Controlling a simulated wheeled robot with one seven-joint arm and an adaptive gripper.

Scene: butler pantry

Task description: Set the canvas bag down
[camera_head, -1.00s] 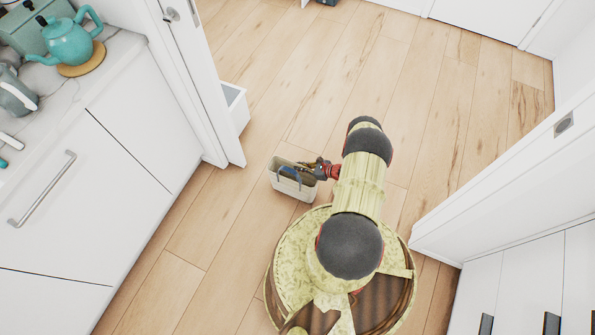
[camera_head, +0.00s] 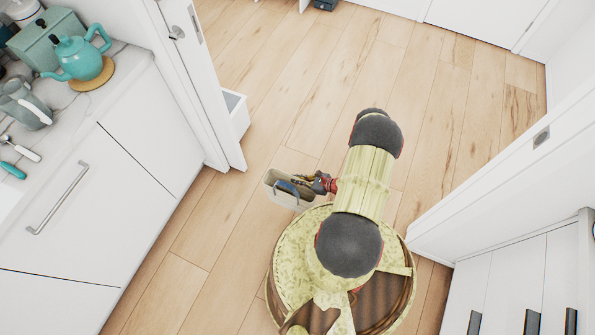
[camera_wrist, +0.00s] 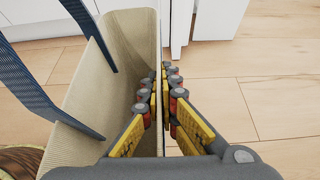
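The canvas bag (camera_head: 281,197) is a cream, open-topped bag with dark blue handles, left of my arm in the head view. In the wrist view its cream wall (camera_wrist: 90,95) and blue straps fill the left side. My gripper (camera_head: 322,183) is shut on the bag's rim at its right side. In the wrist view the fingers (camera_wrist: 163,85) pinch the wall, one inside and one outside. The bag hangs roughly upright and appears to be above the floor; its underside is hidden.
Wooden floor (camera_head: 330,80) is clear ahead, through the doorway. A white counter (camera_head: 110,90) with a teal teapot (camera_head: 80,58) stands at left. A white door frame (camera_head: 205,90) and a white box (camera_head: 236,114) are near the bag. White cabinets (camera_head: 520,280) stand at right.

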